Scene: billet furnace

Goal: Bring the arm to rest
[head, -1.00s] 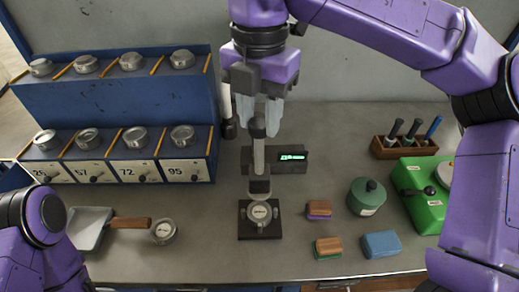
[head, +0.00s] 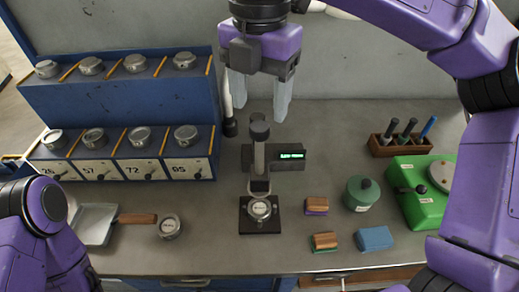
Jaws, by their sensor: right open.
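My right gripper (head: 257,98) hangs at the upper middle of the head view, fingers pointing down. Its two pale fingers are spread apart with nothing between them. It is above and behind the gauge stand (head: 259,170), apart from the stand's black top knob (head: 259,131). A small round metal piece (head: 260,209) sits on the stand's base. My left arm shows at the lower left, but its gripper is outside the view.
A blue rack (head: 120,85) with several metal tins stands at the left. A pan (head: 95,224) and a loose tin (head: 169,226) lie before it. At right are brushes or blocks (head: 375,239), a green pot (head: 361,193), a green machine (head: 420,205) and a tool holder (head: 397,144).

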